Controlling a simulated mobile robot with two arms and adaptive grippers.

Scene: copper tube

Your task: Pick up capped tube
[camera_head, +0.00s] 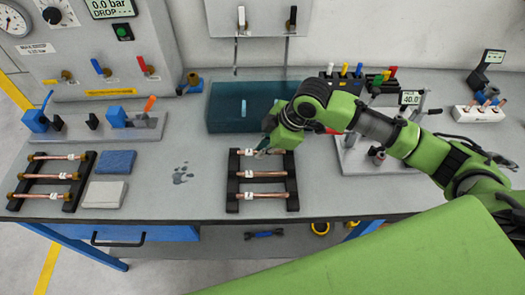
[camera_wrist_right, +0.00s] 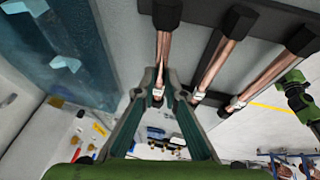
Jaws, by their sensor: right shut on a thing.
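A dark rack (camera_head: 233,186) at the middle front of the bench carries copper tubes with black ends and small white labels. My right gripper (camera_head: 263,150) is at the rack's far row, shut on the far capped tube (camera_wrist_right: 163,48). In the right wrist view, the fingers (camera_wrist_right: 159,88) lie on both sides of this tube near its white label. The middle tube (camera_head: 262,174) and the near tube (camera_head: 262,195) lie across the rack, clear of the fingers. In the head view the gripper partly hides the far tube.
A blue-tinted water tank (camera_head: 225,118) stands just behind the rack. A second rack (camera_head: 73,190) with brass-ended tubes is at the left, beside blue and grey pads (camera_head: 115,162). A fixture (camera_head: 375,155) stands to the right. The bench is clear around the puddle (camera_head: 182,174).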

